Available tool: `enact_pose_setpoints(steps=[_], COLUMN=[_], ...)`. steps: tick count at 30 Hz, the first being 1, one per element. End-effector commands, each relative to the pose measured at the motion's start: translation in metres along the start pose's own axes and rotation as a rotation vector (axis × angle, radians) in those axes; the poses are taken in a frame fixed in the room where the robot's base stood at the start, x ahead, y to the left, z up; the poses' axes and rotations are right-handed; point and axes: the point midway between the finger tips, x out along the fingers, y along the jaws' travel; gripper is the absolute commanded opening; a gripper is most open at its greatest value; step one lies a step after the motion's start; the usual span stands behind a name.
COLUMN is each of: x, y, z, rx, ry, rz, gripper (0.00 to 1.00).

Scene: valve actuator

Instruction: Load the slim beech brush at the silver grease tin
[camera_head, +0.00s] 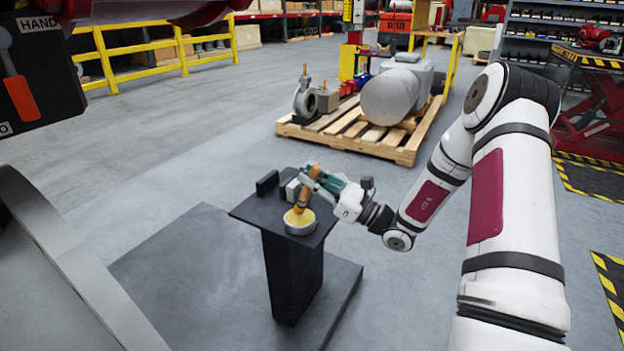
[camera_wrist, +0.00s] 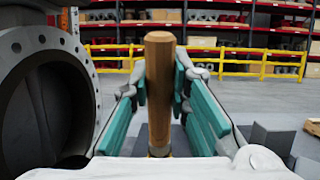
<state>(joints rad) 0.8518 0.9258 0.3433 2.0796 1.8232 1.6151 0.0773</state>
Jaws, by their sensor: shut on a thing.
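The slim beech brush (camera_head: 304,200) is held in my gripper (camera_head: 312,183) above the black stand. Its wooden handle (camera_wrist: 160,85) stands upright between the teal finger pads in the wrist view. The brush leans slightly in the head view, and its lower end meets the yellow grease in the silver grease tin (camera_head: 300,230). How deep the bristles sit in the grease cannot be told. My gripper is shut on the handle, above the tin. The tin is hidden in the wrist view.
The tin rests on a small black pedestal (camera_head: 270,216) with a dark block (camera_head: 267,183) and a grey piece at its back edge. A large flanged valve body (camera_wrist: 45,95) is close on the left in the wrist view. A pallet (camera_head: 350,130) with machinery stands behind.

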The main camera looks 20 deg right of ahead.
Motion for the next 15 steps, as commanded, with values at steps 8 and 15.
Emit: enact_pose_setpoints(steps=[8,15], x=[0.008,0.014], y=[0.0,-0.001], z=[0.023,0.039], rx=[-0.001,-0.001], ry=[-0.001,-0.001], rz=[0.0,0.0], gripper=[0.0,0.0])
